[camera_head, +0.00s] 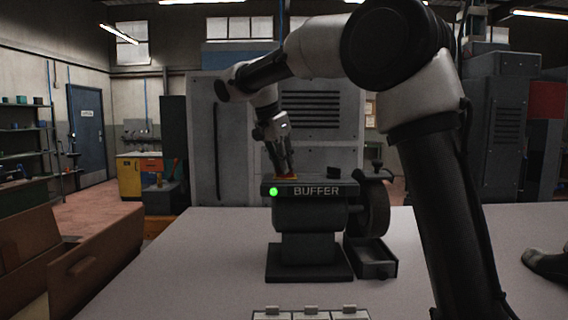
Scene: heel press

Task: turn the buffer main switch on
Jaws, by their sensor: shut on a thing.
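The buffer (312,205) is a dark machine marked BUFFER, standing upright on the light table. A green lamp (273,191) glows at the left of its front face. My gripper (284,172) points down onto the left part of the buffer's top and is shut on the main switch. Of the switch (288,178), a small orange and yellow part shows at the fingertips; the fingers hide most of it, so I cannot tell its exact position.
A wheel (374,210) sits on the buffer's right side, above a small dark tray (372,261). Several pale pieces (311,312) lie at the table's front edge. A brown box (95,262) stands at the left. The table (200,262) left of the buffer is clear.

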